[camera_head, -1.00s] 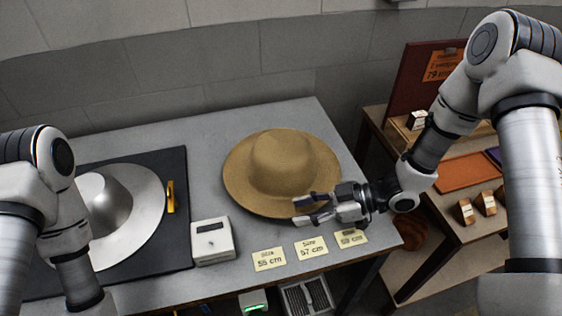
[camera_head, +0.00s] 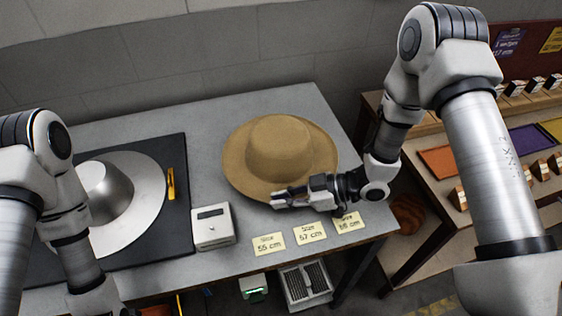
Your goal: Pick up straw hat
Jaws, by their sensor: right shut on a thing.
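The tan straw hat (camera_head: 277,150) lies brim down on the grey table (camera_head: 205,125), right of the middle. My right gripper (camera_head: 280,199) is at the hat's front right brim, coming in from the right. Its fingers are shut on the brim edge and hide part of it. The hat appears to rest on the table. My left arm (camera_head: 62,215) stands at the left edge of the view; its gripper is out of view.
A silver hat form (camera_head: 112,190) sits on a black mat (camera_head: 178,222) at the left, with a yellow-handled tool (camera_head: 171,184). A white box (camera_head: 212,226) and size cards (camera_head: 309,233) line the front. A shelf with trays (camera_head: 441,160) stands at the right.

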